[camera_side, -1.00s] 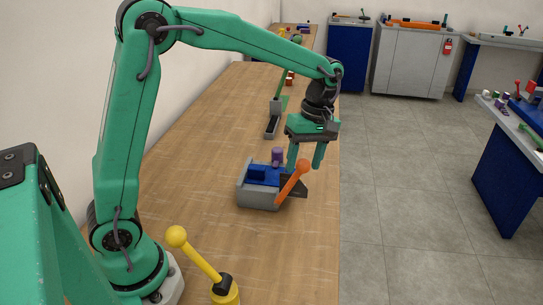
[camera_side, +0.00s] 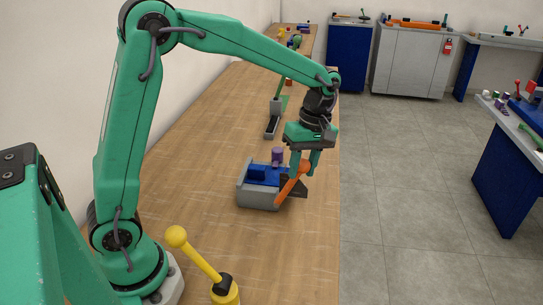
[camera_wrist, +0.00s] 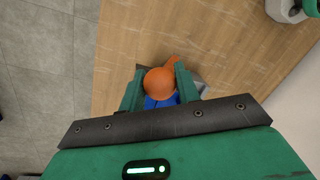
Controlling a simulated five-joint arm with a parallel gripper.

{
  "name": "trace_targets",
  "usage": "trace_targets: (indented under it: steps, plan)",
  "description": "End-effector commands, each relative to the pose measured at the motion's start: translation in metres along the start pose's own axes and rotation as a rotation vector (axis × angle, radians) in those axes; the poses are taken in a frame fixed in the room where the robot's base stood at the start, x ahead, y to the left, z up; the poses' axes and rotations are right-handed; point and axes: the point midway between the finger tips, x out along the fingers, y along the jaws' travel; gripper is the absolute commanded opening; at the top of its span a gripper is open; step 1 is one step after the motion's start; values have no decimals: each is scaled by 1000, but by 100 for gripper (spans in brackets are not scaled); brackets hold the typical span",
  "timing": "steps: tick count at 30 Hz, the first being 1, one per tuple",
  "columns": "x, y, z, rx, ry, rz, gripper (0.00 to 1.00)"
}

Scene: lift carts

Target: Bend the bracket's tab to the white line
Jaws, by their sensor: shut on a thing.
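An orange lever (camera_side: 289,187) slants up from the right side of a grey and blue fixture (camera_side: 258,197) on the wooden bench. My gripper (camera_side: 304,166) is over the lever's upper end, fingers pointing down. In the wrist view, the lever's orange ball (camera_wrist: 159,83) sits between the two fingers of my gripper (camera_wrist: 160,85), which is shut on it. A dark plate (camera_side: 294,186) sticks out beside the lever; I cannot tell whether it is the bracket's tab. The white line cannot be made out.
A purple piece (camera_side: 277,155) stands at the fixture's back. A yellow ball-ended lever (camera_side: 203,261) stands at the front of the bench (camera_side: 200,160). A grey and green device (camera_side: 274,118) stands farther back. The bench left of the fixture is clear.

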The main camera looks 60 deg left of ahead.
Motion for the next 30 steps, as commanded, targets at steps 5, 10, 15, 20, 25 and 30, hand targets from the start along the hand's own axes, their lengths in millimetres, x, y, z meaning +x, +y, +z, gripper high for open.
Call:
trace_targets:
  steps: [5,10,15,20,25,30]
  plan:
    - [-2,-4,-2,3,1,17,0]
    - [-4,-11,-6,8,4,57,0]
    - [-6,-21,-13,10,8,99,0]
    - [-6,-34,-22,8,5,96,0]
    - [-5,-51,-33,8,0,92,0]
    - [0,-66,-42,9,-4,87,0]
